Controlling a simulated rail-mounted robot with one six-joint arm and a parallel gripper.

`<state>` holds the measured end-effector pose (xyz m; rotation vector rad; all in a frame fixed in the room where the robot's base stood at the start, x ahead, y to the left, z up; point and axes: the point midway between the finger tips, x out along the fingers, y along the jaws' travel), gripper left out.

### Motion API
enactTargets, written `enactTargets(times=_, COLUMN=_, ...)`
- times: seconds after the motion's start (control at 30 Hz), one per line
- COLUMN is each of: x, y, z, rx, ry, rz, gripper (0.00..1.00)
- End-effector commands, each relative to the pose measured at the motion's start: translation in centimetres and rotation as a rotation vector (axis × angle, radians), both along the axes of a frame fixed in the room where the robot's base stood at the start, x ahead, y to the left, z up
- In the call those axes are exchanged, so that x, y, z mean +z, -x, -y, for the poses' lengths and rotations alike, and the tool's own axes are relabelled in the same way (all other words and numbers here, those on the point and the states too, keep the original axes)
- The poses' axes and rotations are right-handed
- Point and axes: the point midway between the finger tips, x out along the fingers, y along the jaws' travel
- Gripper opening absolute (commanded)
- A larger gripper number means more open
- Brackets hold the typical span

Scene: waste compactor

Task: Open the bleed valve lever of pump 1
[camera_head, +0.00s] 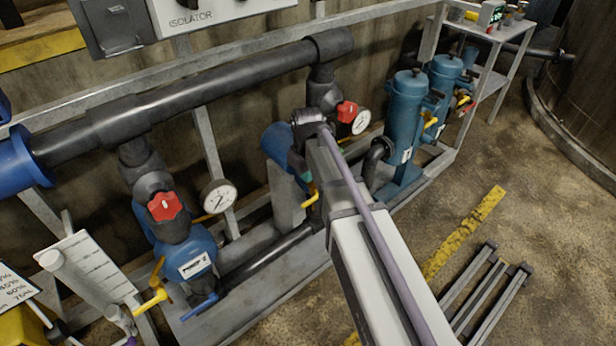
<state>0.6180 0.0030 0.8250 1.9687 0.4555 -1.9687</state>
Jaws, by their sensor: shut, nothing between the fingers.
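A blue pump (277,142) stands mid-frame behind my arm. Its label is hidden, so I cannot tell its number. A yellow lever (311,198) shows at the arm's left edge, close to this pump. Most of its mounting is covered. Above it are a red valve knob (347,111) and a round gauge (361,122). My arm reaches up from the bottom right to this pump. Its fingers are hidden behind the arm's end, so I cannot see contact with any lever.
A second blue pump (190,249), whose label seems to read PUMP 2, stands at left with a red knob (165,206), a gauge (219,196) and a blue lever (199,306). A thick black pipe (215,90) crosses above. Blue canisters (405,120) stand right.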

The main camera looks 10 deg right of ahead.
Motion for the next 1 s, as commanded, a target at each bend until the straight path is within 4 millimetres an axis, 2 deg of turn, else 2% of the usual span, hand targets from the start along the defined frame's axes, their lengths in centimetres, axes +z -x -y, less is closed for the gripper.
enactTargets(times=0.03, x=-2.4, y=0.0, z=0.0, rx=0.0, ry=0.0, rz=0.0, gripper=0.0)
enactTargets(times=0.2, x=-6.2, y=0.0, z=0.0, rx=-0.001, ry=0.0, rz=0.0, gripper=0.0)
enactTargets(times=0.37, x=-8.8, y=0.0, z=0.0, rx=-0.001, ry=0.0, rz=0.0, gripper=0.0)
enactTargets(times=0.5, x=-9.4, y=0.0, z=0.0, rx=-0.001, ry=0.0, rz=0.0, gripper=0.0)
enactTargets(times=0.83, x=-9.1, y=0.0, z=0.0, rx=-0.002, ry=0.001, rz=0.0, gripper=0.0)
enactTargets(times=1.0, x=-9.3, y=0.1, z=0.7, rx=-0.014, ry=0.017, rz=0.008, gripper=0.0)
